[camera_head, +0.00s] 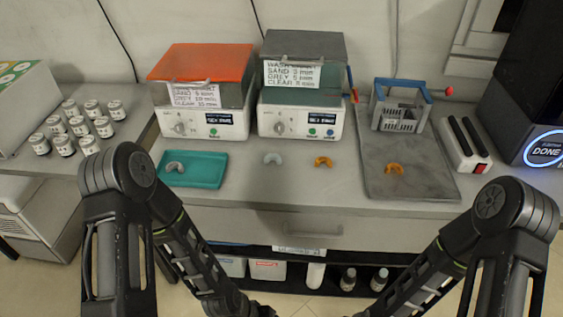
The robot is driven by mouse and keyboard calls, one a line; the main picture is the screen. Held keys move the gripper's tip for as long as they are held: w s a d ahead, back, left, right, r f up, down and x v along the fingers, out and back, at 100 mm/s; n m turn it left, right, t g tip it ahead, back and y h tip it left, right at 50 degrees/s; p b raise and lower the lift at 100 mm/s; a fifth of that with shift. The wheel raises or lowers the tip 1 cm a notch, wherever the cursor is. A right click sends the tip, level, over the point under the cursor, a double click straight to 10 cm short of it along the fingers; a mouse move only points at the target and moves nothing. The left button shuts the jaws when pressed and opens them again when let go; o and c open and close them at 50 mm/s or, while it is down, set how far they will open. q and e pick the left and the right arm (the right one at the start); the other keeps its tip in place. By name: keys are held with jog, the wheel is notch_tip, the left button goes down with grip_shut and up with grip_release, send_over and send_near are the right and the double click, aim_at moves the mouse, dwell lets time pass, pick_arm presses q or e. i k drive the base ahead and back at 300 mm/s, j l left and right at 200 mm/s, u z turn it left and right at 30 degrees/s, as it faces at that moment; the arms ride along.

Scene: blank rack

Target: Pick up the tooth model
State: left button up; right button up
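Several arch-shaped tooth models are in the head view. A pale grey one (272,158) and an orange one (323,162) lie on the bare counter in the middle. Another orange one (394,169) lies on the grey mat or tray (425,185) at the right. My two forearms reach down to the bottom edge, below the counter front. Both grippers are out of view, so their state is hidden.
Two machines, one with an orange lid (200,63) and one with a grey lid (305,47), stand behind the models. A grey basket with a blue handle (402,115) stands at the right. Several small jars (80,125) stand at the left. The counter's front strip (300,190) is clear.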

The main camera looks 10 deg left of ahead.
aim_at(272, 157)
jog(key=k+l+z, duration=0.35)
jog(key=l, duration=0.3)
jog(key=k+l+z, duration=0.2)
jog(key=l, duration=0.15)
